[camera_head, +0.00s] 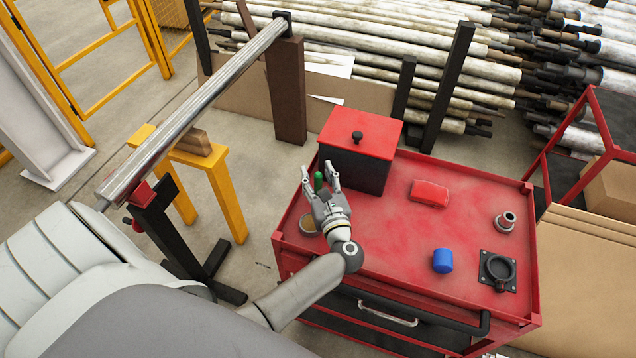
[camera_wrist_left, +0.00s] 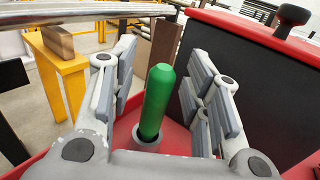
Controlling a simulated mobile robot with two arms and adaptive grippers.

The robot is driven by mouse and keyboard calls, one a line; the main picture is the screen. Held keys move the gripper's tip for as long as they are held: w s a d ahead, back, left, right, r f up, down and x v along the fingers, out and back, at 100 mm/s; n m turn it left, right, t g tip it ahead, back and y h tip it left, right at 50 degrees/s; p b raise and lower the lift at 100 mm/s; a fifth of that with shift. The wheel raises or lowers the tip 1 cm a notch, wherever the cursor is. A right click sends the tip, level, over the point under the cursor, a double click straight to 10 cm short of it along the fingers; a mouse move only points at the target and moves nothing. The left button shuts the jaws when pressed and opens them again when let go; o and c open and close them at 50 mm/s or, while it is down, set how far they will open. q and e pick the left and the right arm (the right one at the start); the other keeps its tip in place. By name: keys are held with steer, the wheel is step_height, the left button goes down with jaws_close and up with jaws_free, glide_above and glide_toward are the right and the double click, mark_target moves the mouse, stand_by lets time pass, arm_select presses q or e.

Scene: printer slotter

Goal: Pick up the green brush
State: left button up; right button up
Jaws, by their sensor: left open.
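The green brush (camera_wrist_left: 158,100) shows as an upright green cylinder, standing in a grey ring-shaped holder (camera_wrist_left: 147,137) on the red cart top. In the head view only a small green part of the brush (camera_head: 318,181) shows, between the fingers of my left gripper (camera_head: 320,178). My left gripper is open. In the left wrist view its two fingers (camera_wrist_left: 160,92) stand on either side of the brush, with gaps on both sides. The lower end of the brush is hidden in the holder. My right gripper is not in view.
A black box with a red lid (camera_head: 362,135) stands close to the right of my left gripper. The red cart top (camera_head: 385,245) also bears a red block (camera_head: 429,193), a blue cylinder (camera_head: 442,260), a grey fitting (camera_head: 505,222) and a dark ring mount (camera_head: 499,268). A metal bar (camera_head: 200,105) lies to the left.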

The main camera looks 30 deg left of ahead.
arm_select(q)
steer(key=shift+d, duration=0.1)
steer(key=c, duration=1)
steer(key=shift+o, duration=0.2)
steer(key=shift+r, duration=0.15)
step_height(320, 180, up, 10)
steer(key=shift+f+b, duration=0.15)
steer(key=shift+b, duration=0.15)
